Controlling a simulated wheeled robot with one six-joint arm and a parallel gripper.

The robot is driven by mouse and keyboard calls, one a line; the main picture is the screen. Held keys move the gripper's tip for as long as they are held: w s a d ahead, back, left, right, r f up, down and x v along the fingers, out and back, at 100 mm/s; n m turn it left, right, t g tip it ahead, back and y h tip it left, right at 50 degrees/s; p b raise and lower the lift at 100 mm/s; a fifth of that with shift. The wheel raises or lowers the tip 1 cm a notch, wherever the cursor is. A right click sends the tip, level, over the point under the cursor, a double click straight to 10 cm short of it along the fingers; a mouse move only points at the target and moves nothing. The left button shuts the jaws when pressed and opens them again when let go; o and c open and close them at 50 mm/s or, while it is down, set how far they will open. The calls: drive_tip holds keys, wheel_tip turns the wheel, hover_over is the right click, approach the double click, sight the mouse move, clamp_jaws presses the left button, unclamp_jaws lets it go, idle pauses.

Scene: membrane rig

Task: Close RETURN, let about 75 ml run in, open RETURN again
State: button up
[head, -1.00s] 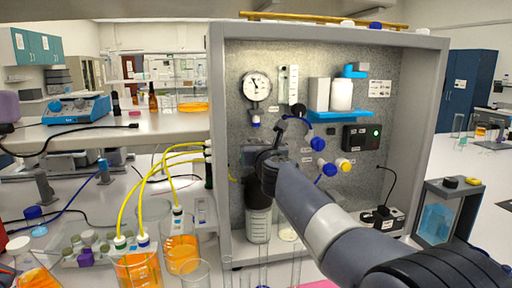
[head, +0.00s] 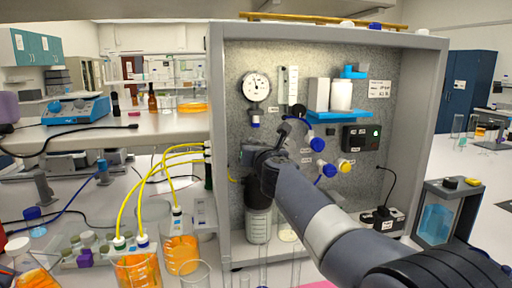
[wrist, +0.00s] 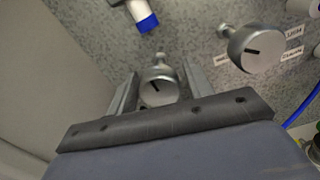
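In the wrist view my gripper (wrist: 160,88) has its two fingers on either side of a round grey knob (wrist: 157,88) with a dark pointer line. The fingers look apart from the knob's sides, with narrow gaps. A second such knob (wrist: 254,48) sits to the right, with small labels beside it. I cannot read which knob is RETURN. In the head view my gripper (head: 250,156) is at the panel, above the clear filter housing (head: 258,224), and my arm hides the knobs. Two beakers of orange liquid (head: 137,270) (head: 181,256) stand left of the rig, with yellow tubes (head: 165,160) leading to them.
The rig's panel carries a pressure gauge (head: 256,87), a flow tube (head: 288,90), a blue shelf (head: 334,115) with bottles, and blue-capped fittings (head: 317,144). The rig's left wall (head: 219,130) stands near my gripper. Empty glassware (head: 195,275) stands in front.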

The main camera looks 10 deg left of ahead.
drive_tip(key=shift+o, duration=0.8)
drive_tip(key=b+v, duration=0.2)
drive_tip(key=v, duration=0.9)
drive_tip(key=shift+b, duration=0.35)
idle(5.8)
